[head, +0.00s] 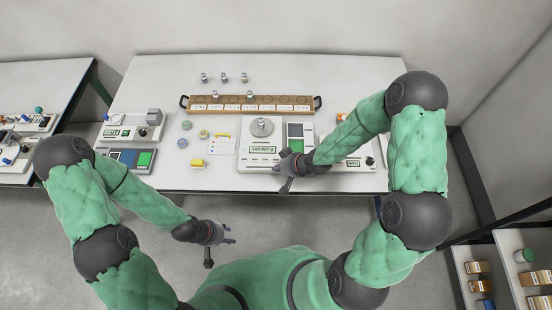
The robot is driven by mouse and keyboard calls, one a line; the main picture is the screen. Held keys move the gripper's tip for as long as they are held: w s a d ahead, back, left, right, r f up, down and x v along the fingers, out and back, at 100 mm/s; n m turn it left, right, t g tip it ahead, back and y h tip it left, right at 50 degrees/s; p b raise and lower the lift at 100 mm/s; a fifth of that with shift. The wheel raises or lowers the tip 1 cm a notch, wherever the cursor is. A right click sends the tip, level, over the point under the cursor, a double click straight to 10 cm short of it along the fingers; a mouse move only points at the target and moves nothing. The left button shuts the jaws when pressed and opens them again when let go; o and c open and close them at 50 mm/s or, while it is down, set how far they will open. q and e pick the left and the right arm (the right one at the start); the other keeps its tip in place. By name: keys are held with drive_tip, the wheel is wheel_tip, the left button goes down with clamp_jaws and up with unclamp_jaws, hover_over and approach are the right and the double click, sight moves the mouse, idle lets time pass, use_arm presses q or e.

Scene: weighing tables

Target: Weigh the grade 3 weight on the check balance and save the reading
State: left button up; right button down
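A white balance (245,160) stands at the middle of the table with a lit green display (263,150); its digits are too small to read surely. A silver weight (262,124) sits upright on its pan. I cannot read the weight's grade, nor a name on the balance. My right gripper (283,171) is at the balance's front right edge, fingers spread and empty, by the right end of the display; I cannot tell whether it touches. My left gripper (222,252) is open and empty, in front of the table, away from everything.
A wooden rack (185,103) with labelled places holds a few weights. Three weights (224,77) stand behind it. Smaller devices stand at the left (120,132) and right (353,163). A yellow block (197,164) and a card (221,143) lie left of the balance.

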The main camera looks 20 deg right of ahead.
drive_tip(key=w+d+r+n+t, duration=0.1)
drive_tip(key=w+r+n+t, duration=0.1)
drive_tip(key=w+r, duration=0.3)
wheel_tip(320, 180, up, 3)
drive_tip(key=shift+w+f, duration=0.15)
drive_tip(key=shift+w, duration=0.2)
drive_tip(key=shift+d+f, duration=0.1)
drive_tip(key=shift+f, duration=0.05)
drive_tip(key=b, duration=0.7)
hover_over(278, 161)
wheel_tip(278, 161, down, 7)
drive_tip(key=shift+r, duration=0.1)
drive_tip(key=shift+f+b, duration=0.7)
drive_tip(key=shift+f, duration=0.15)
drive_tip(key=shift+f, duration=0.15)
drive_tip(key=shift+f, duration=0.3)
drive_tip(key=shift+f+b, duration=0.35)
drive_tip(key=shift+b, duration=0.1)
idle(0.8)
drive_tip(key=shift+r, duration=0.1)
drive_tip(key=shift+r+p, duration=0.7)
drive_tip(key=shift+p, duration=0.15)
